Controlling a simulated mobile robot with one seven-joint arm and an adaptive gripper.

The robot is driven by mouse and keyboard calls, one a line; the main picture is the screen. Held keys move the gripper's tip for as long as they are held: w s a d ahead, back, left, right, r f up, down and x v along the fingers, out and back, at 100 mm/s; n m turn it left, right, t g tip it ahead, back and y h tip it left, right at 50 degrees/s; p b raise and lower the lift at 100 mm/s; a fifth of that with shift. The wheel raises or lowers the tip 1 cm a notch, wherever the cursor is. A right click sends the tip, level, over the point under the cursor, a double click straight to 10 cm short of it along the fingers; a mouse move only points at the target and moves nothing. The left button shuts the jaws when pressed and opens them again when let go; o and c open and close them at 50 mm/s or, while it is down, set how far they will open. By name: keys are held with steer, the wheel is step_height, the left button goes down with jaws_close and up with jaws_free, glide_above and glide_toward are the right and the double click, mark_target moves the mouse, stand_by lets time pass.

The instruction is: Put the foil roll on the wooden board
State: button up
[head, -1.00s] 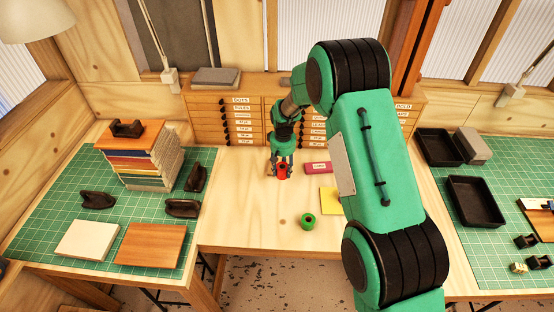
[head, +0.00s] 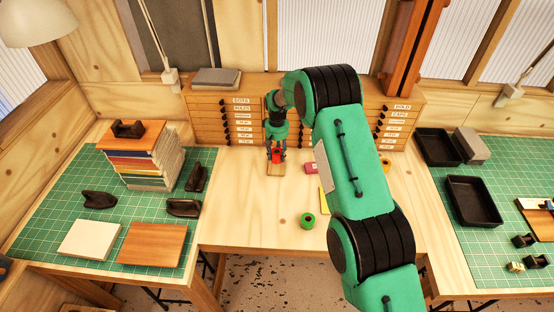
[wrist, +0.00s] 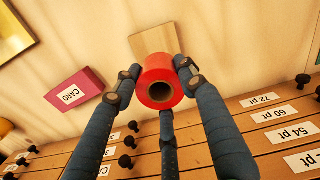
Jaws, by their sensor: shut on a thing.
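My gripper (head: 277,153) is shut on a red foil roll (wrist: 160,82), with its fingers on either side of the roll. The roll's dark core hole faces the wrist camera. The red roll also shows between the fingers in the head view (head: 277,157). A small pale wooden board (wrist: 166,42) lies just beyond the roll in the wrist view, partly covered by it. In the head view the board (head: 276,171) lies on the table directly below the gripper. The roll seems to be held above the board; the gap is hard to judge.
A green roll (head: 307,221) stands near the table's front. A pink CARD box (wrist: 75,91) and a yellow sheet (head: 324,201) lie right of the board. An orange roll (head: 386,163) stands farther right. Labelled drawers (head: 240,122) stand close behind the gripper.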

mark_target(277, 159)
stand_by(0.3)
steer(key=shift+f+p, duration=0.4)
steer(key=shift+f, duration=1.35)
steer(key=shift+f, duration=0.15)
steer(key=o, duration=1.3)
steer(key=shift+c, duration=0.2)
step_height(277, 159, up, 12)
steer(key=b, duration=0.1)
steer(key=shift+b, duration=0.4)
steer(key=shift+r, duration=0.25)
